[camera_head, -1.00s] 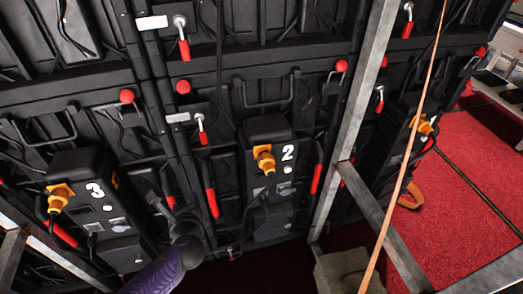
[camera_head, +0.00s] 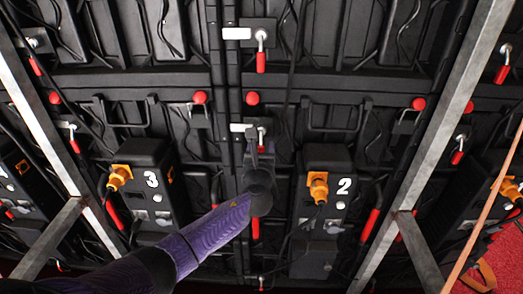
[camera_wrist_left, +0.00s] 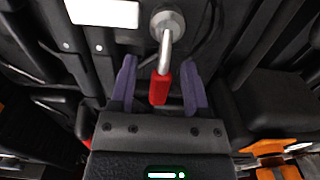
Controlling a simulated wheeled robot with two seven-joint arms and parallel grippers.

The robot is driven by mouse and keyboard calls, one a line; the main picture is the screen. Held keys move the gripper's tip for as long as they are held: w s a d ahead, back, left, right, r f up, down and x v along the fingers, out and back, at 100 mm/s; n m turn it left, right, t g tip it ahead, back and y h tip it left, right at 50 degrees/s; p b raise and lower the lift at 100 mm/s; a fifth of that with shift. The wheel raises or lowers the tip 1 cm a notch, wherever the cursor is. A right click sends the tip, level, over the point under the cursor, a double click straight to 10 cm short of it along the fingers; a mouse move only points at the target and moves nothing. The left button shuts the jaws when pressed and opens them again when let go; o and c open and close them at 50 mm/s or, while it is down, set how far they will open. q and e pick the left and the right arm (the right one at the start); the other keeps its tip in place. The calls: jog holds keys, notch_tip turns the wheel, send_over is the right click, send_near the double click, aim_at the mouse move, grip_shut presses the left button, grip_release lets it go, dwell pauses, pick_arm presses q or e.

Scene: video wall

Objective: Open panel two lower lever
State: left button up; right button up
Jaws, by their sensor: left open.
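The lower lever of panel two (camera_head: 262,132) sits on the dark panel back beside a white label, up and left of the box marked 2 (camera_head: 328,188). In the left wrist view, the lever's grey shank and red grip (camera_wrist_left: 160,86) hang down from a round pivot. My left gripper (camera_head: 259,150) is open, and its purple fingers stand on either side of the red grip, with gaps visible on both sides. My right gripper is not in view.
The upper lever (camera_head: 261,52) with a red grip hangs above. The box marked 3 (camera_head: 152,180) is on the left. Slanting metal frame bars (camera_head: 440,130) stand on both sides, and a cable (camera_head: 290,130) runs down near the lever. Red floor (camera_head: 490,255) shows at lower right.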

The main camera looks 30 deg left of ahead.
pick_arm(q)
jog(key=shift+c, duration=0.3)
grip_shut()
